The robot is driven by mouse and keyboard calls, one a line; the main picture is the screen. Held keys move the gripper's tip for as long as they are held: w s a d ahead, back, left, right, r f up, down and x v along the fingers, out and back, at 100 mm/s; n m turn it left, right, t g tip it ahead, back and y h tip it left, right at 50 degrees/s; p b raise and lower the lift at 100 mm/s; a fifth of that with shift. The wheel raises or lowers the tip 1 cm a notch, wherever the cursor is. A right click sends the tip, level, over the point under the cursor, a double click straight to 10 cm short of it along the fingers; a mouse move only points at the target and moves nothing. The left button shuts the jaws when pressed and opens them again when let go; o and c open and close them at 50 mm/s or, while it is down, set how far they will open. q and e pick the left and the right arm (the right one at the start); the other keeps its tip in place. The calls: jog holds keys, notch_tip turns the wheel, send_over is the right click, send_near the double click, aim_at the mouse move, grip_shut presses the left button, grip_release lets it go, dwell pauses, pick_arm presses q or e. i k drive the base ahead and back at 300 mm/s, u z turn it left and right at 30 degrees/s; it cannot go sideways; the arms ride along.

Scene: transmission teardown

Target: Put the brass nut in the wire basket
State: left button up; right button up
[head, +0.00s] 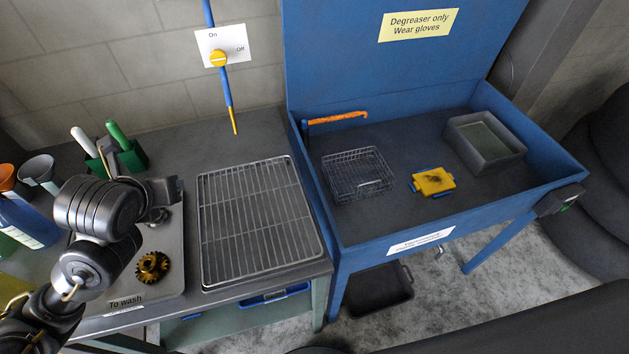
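A brass-coloured toothed ring (152,267) lies on the metal tray marked "To wash" (172,285). It looks like a gear, and I cannot tell whether it is the brass nut. No other brass piece shows clearly. The empty wire basket (358,174) stands inside the blue wash sink at its left. My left gripper (160,200) is over the back part of the tray, behind the toothed ring. A dark round part (156,216) shows just below it. My arm hides much of the tray, and the fingertips are not clear. My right gripper is not in view.
A wire drying rack (258,222) lies between the tray and the blue sink (455,226), whose raised wall edges the basket. The sink also holds a yellow-and-blue piece (433,181), a grey bin (485,141) and an orange-handled tool (338,117). Bottles and brushes stand at left.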

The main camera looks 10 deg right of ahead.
aim_at(366, 176)
jog(key=z, duration=0.8)
jog(key=k, duration=0.85)
jog(key=z, duration=0.8)
